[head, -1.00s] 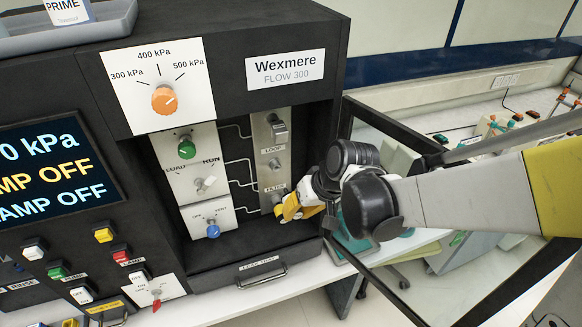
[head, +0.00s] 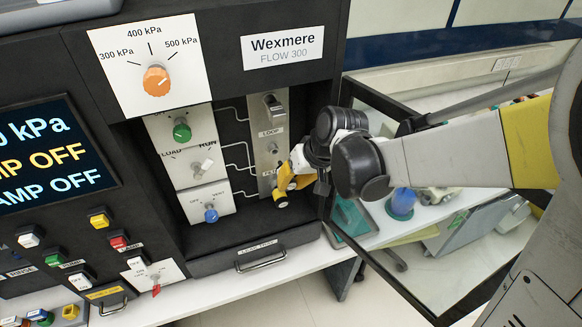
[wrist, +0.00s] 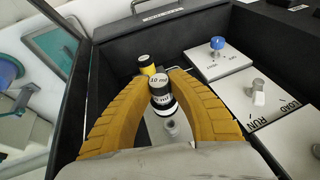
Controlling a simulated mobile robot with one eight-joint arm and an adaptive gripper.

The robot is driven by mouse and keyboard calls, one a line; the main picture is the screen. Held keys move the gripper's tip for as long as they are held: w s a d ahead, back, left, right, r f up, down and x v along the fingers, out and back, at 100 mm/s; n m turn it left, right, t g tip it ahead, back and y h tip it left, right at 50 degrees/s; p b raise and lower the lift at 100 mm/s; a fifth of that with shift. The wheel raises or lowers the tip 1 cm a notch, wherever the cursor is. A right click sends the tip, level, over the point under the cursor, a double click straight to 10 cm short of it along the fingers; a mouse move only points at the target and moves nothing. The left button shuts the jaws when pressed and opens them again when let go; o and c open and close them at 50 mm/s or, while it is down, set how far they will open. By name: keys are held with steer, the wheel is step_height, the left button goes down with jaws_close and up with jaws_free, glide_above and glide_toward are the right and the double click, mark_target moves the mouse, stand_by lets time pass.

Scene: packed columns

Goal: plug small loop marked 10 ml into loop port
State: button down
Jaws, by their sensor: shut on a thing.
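My gripper (wrist: 160,95) has thick yellow fingers, shut on the small loop (wrist: 159,79), a dark cylinder with a white end marked 10 ml. In the head view my gripper (head: 287,180) is in front of the lower part of the grey port strip and hides the loop. The loop port (head: 273,147) is the round socket under the LOOP label, above and left of my gripper. A metal socket, apparently this port (wrist: 172,125), shows just below the held loop in the wrist view. I cannot tell how far the loop is from the panel.
A yellow and black capped part (wrist: 147,63) sits close beyond the fingertips, by the filter position. A metal fitting (head: 273,104) is at the strip's top. The LOAD/RUN knob (wrist: 258,90) and blue knob (wrist: 217,43) are to the right. The recess wall is close.

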steer(key=shift+w+a, duration=0.2)
steer(key=shift+w, duration=0.45)
steer(key=shift+w+a, duration=0.15)
steer(key=shift+w, duration=0.45)
steer(key=shift+w+a+b, duration=0.25)
steer(key=shift+w+b, duration=0.15)
steer(key=shift+w, duration=0.4)
steer(key=shift+w+a+b, duration=0.2)
steer(key=shift+w+b, duration=0.15)
steer(key=shift+w, duration=0.45)
stand_by(0.9)
steer(key=c, duration=1.2)
jaws_free()
steer(key=v, duration=1.2)
steer(key=shift+d, duration=0.1)
steer(key=shift+s, duration=0.1)
